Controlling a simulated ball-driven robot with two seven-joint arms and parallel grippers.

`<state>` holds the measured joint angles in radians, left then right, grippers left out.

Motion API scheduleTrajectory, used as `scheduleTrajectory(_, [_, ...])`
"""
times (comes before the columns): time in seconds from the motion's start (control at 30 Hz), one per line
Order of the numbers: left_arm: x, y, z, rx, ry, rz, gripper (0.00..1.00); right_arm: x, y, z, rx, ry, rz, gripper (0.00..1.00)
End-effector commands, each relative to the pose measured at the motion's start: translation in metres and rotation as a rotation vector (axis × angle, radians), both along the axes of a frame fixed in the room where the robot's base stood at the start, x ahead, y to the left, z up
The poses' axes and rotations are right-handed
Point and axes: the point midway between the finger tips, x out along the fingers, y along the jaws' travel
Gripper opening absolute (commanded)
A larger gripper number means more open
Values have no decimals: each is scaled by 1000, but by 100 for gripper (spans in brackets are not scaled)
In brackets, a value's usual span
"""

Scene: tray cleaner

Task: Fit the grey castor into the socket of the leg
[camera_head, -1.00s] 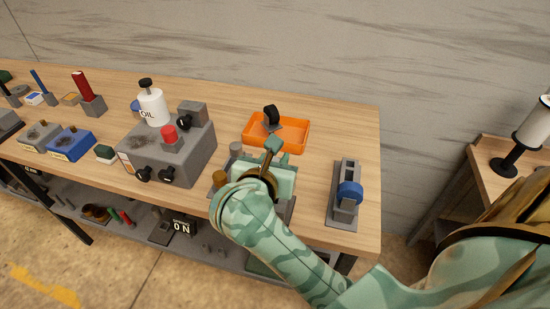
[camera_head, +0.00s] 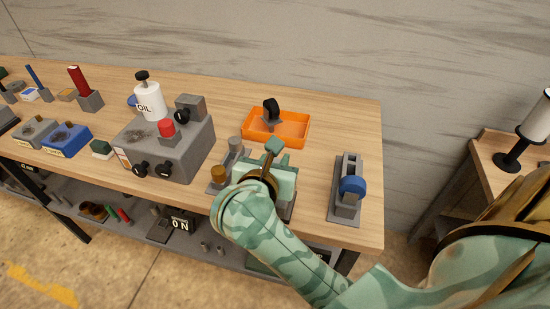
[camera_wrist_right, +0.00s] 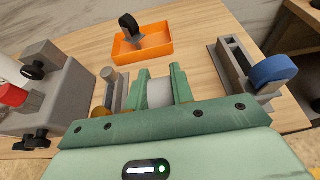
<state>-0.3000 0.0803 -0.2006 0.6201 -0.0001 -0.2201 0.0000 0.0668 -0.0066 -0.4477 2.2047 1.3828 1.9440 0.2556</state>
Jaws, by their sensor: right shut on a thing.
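My right gripper (camera_head: 272,160) is over the front part of the bench, between the grey machine and the blue-wheeled fixture. In the wrist view its two green fingers (camera_wrist_right: 159,88) are closed on a pale grey round piece (camera_wrist_right: 159,93), which looks like the grey castor; the fingers and palm hide most of it. A grey fixture with a blue wheel (camera_head: 353,186) stands to the right of the gripper, with a slotted upright (camera_head: 347,170); it also shows in the wrist view (camera_wrist_right: 233,64). I cannot tell for sure which part is the leg's socket. My left gripper is not in view.
An orange tray (camera_head: 299,141) behind the gripper holds a black-wheeled castor (camera_head: 270,110). A grey stand with brass and grey cylinders (camera_head: 235,144) is close to the gripper's left. The grey machine (camera_head: 185,156) with an oil bottle (camera_head: 150,101) stands further left. Bare wood lies between tray and fixture.

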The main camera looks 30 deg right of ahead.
Motion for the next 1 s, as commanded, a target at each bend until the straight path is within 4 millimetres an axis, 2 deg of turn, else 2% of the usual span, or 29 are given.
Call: scheduleTrajectory(1.0, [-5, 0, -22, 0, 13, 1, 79, 0, 0, -26, -1, -1, 0, 0])
